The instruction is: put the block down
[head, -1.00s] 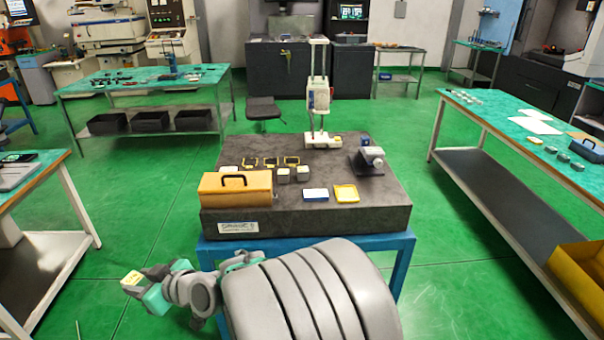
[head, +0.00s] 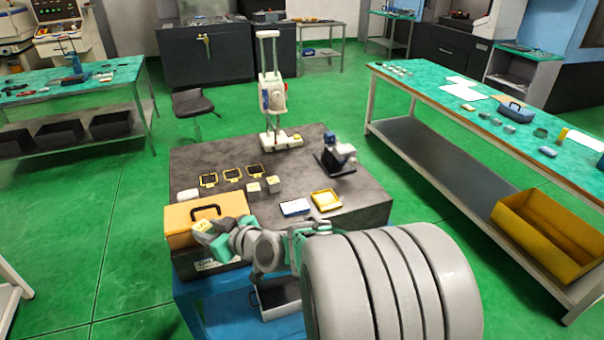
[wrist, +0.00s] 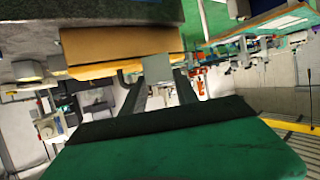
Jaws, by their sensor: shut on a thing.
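My gripper (head: 207,233) is shut on a small block (head: 202,226) with a yellowish top. In the head view it is in front of the orange case and overlaps it, at the left front of the dark granite plate (head: 355,193). In the wrist view the block (wrist: 157,68) shows as a grey piece between the two dark fingers. I cannot tell its exact height or whether it touches the case.
The orange case (head: 178,220) with a black handle takes up the plate's front left. A blue-and-white box (head: 295,208) and a yellow tray (head: 326,200) lie front right. A height gauge (head: 272,95) and a small vise-like device (head: 335,155) stand behind.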

